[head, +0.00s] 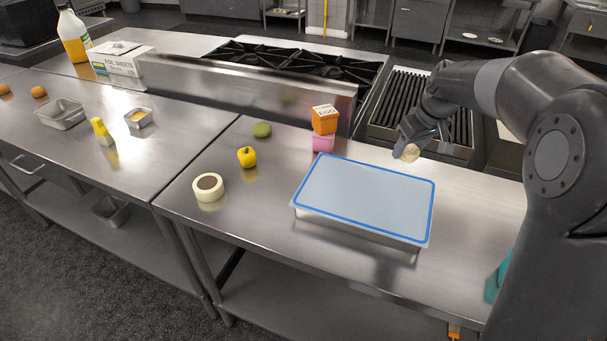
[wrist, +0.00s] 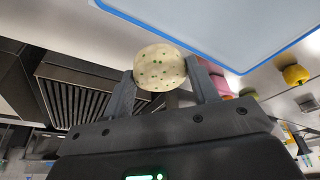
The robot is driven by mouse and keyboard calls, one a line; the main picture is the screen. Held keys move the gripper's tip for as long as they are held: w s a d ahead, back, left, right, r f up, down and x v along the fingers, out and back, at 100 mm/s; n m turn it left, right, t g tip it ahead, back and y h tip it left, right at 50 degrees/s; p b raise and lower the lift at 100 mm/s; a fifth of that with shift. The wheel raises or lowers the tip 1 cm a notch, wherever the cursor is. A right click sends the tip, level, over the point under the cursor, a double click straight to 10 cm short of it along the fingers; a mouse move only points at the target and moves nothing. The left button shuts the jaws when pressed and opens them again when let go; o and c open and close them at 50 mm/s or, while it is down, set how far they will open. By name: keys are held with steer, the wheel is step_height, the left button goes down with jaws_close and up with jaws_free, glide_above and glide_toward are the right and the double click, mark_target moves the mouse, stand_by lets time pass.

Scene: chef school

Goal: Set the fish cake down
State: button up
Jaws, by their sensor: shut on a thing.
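The fish cake (wrist: 160,68) is a pale round disc with green specks. My gripper (wrist: 163,85) is shut on it, with one finger on each side in the wrist view. In the head view my gripper (head: 407,146) holds the fish cake (head: 411,153) above the far right part of the counter, behind the blue-rimmed tray (head: 366,191). The fish cake appears raised and apart from the counter, though the exact height is hard to tell.
The blue-rimmed tray covers the middle of the counter. A grill (head: 398,104) lies behind.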

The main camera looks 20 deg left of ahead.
steer(key=s+a+n, duration=0.1)
steer(key=a, duration=0.5)
steer(key=s+a+n, duration=0.2)
steer(key=a, duration=0.5)
steer(key=s+a+n+g, duration=0.1)
steer(key=a, duration=0.5)
steer(key=shift+s+a+f+y, duration=0.1)
steer(key=shift+s+a+y, duration=0.1)
steer(key=shift+s+y, duration=0.2)
glide_above(281, 174)
steer(key=d, duration=0.1)
steer(key=shift+n, duration=0.3)
steer(key=f, duration=0.6)
steer(key=shift+s+d+f, duration=0.1)
steer(key=shift+d+f, duration=0.1)
steer(key=shift+f, duration=0.15)
steer(key=shift+a+f, duration=0.2)
steer(key=shift+f, duration=1.95)
steer(key=o, duration=1)
steer(key=shift+f, duration=0.15)
steer(key=v, duration=1.2)
